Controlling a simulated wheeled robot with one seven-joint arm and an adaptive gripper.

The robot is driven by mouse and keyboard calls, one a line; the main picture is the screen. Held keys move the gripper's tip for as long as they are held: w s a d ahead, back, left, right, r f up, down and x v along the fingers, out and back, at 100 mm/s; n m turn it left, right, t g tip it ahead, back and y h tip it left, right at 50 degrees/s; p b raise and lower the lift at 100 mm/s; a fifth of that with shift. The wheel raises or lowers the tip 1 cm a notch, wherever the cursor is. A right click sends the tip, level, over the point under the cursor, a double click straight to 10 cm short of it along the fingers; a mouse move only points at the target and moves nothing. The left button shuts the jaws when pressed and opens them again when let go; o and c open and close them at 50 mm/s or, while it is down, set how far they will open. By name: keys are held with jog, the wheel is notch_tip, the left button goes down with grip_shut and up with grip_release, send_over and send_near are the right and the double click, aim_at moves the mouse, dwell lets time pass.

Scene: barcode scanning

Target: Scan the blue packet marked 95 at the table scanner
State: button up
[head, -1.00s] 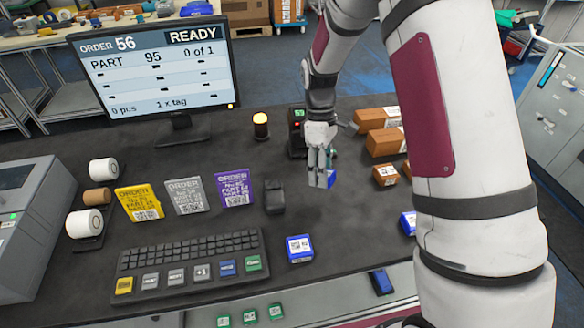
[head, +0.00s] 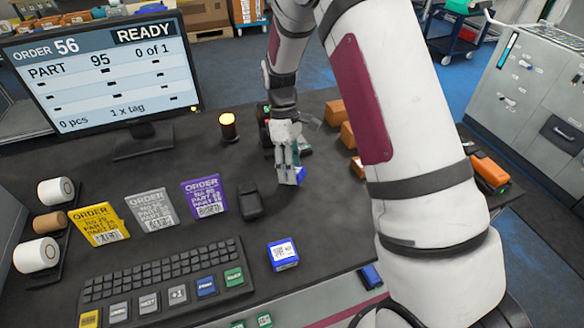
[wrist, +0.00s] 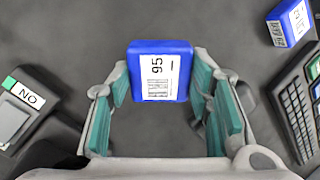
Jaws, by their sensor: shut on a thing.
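The blue packet marked 95 (wrist: 142,72) is between my gripper's fingers (wrist: 160,88) in the wrist view. Its white label with the 95 and a barcode faces the wrist camera. The monitor (head: 100,75) reads ORDER 56, READY, PART 95, 0 of 1, 0 pcs.
Another blue packet (head: 283,254) lies right of the keyboard (head: 160,280). Yellow, grey and purple order cards (head: 205,197) and a black device (head: 250,202) stand behind the keyboard. Brown boxes (head: 337,110) are right of my gripper. A lit amber lamp (head: 228,126) stands left of it.

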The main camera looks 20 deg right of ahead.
dwell(0.4)
jog(key=s+r+p, duration=1)
jog(key=s, duration=0.3)
jog(key=shift+p, duration=0.3)
jog(key=shift+w, duration=0.15)
